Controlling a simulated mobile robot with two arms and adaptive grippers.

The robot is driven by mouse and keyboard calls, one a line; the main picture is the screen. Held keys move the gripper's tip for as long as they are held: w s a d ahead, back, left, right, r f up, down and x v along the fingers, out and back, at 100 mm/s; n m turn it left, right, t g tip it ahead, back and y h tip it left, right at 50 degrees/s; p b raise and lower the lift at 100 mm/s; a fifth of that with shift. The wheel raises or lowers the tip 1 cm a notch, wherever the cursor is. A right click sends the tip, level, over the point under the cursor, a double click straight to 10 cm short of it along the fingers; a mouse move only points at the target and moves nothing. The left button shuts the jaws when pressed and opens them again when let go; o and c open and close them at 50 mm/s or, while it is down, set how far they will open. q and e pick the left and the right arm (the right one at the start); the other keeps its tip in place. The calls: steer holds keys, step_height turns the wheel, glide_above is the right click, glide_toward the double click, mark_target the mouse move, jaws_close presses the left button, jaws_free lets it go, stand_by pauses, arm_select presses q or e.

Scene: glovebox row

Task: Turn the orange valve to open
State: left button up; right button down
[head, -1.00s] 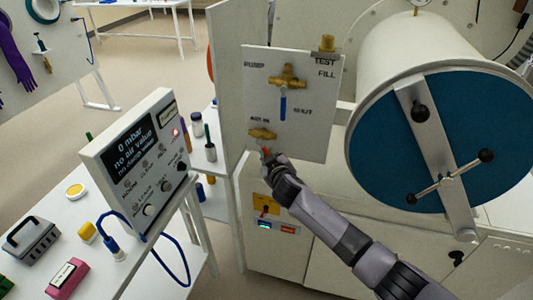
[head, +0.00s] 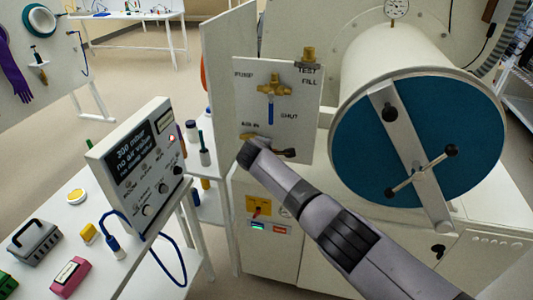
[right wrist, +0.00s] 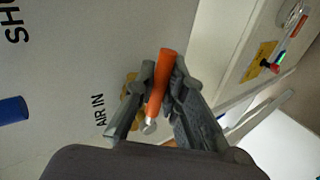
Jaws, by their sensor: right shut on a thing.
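The orange valve handle (right wrist: 160,80) shows in the right wrist view, on a brass fitting beside the printed words AIR IN. My right gripper (right wrist: 158,88) is shut on this handle, with its fingers on both sides of it. In the head view the brass body of the lower valve (head: 249,136) is partly visible on the white panel. The gripper points to the right along the panel. My left gripper is not in view.
The panel (head: 310,130) also carries a blue-handled valve (head: 271,108) above. A blue-doored cylinder (head: 365,150) stands close on the right. A display box (head: 130,165), reading about 300 mbar, stands on the white table at left, with a blue cable hanging off its edge.

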steer(key=shift+r+n+h, duration=0.2)
steer(key=shift+n+h, duration=0.1)
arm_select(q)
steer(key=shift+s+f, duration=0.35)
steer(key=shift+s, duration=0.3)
arm_select(e)
steer(key=shift+r, duration=0.1)
steer(key=c, duration=1.6)
jaws_free()
steer(key=shift+c, duration=0.2)
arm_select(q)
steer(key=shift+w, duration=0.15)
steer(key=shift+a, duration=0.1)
arm_select(e)
steer(key=v, duration=1.2)
